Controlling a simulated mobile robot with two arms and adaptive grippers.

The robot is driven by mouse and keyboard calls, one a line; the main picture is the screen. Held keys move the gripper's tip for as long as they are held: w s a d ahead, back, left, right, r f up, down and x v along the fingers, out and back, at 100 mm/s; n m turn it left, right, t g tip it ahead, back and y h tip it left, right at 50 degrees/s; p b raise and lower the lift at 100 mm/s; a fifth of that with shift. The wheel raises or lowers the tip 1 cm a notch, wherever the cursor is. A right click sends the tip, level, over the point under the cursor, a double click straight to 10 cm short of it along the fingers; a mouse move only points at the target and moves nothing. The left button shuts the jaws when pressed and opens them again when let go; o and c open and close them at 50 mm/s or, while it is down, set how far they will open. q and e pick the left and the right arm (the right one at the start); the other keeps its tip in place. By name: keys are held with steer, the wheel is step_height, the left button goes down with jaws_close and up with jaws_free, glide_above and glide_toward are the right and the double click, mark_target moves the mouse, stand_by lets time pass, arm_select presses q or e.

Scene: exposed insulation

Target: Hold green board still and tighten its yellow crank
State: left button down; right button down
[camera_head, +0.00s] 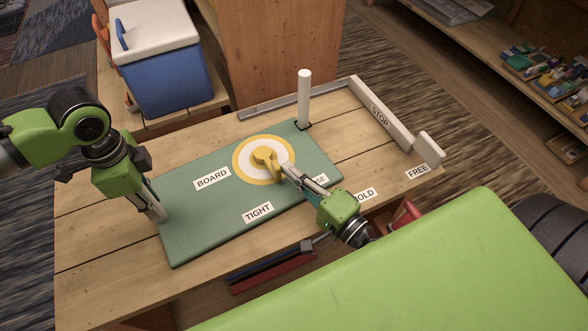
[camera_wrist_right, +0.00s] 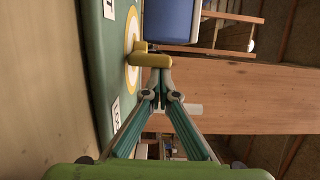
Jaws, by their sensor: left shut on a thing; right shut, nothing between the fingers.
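The green board (camera_head: 205,225) lies flat on the wooden bench. A yellow crank (camera_head: 265,157) sits on it inside a white disc with a yellow ring (camera_head: 237,160). The crank's arm points toward the front of the board, and it also shows in the right wrist view (camera_wrist_right: 150,60). My left gripper (camera_head: 157,213) is shut on the board's left edge. My right gripper (camera_head: 286,170) is shut and empty, its tips right at the crank's handle; in the right wrist view its tips (camera_wrist_right: 160,78) meet beside the crank. I cannot tell whether they touch.
The TIGHT label (camera_head: 258,213) lies in front of the crank; a label ending in SE (camera_head: 320,180) is partly hidden by my right gripper. A white post (camera_head: 304,98) stands at the board's back corner. A blue cooler (camera_head: 165,80) stands behind.

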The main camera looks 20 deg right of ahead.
arm_select(q)
steer(key=shift+s+f, duration=0.15)
steer(key=shift+f, duration=0.15)
arm_select(e)
steer(key=shift+s+a+m+h, duration=0.15)
steer(key=shift+a+m+h, duration=0.2)
steer(key=shift+h, duration=0.25)
steer(key=shift+s+a+m+t+h, duration=0.1)
steer(key=shift+a+m+t+h, duration=0.1)
steer(key=shift+a+m+h, duration=0.5)
steer(key=shift+s+a+m+t+h, duration=0.1)
steer(key=shift+a+m+t+h, duration=0.2)
steer(key=shift+h, duration=0.7)
steer(key=shift+w+a+m+h, duration=0.15)
steer(key=shift+a+m+h, duration=1)
steer(key=shift+h, duration=0.55)
steer(key=shift+w+a, duration=0.25)
steer(key=shift+a, duration=1.1)
steer(key=s+d, duration=0.3)
steer(key=shift+s+d+f, duration=0.1)
steer(key=shift+s+d, duration=0.15)
steer(key=shift+s, duration=0.05)
steer(key=s+a, duration=0.1)
steer(key=s, duration=0.1)
steer(key=s+a, duration=0.1)
steer(key=s, duration=0.2)
steer(key=s+a, duration=0.1)
steer(key=s, duration=0.2)
steer(key=shift+s, duration=0.1)
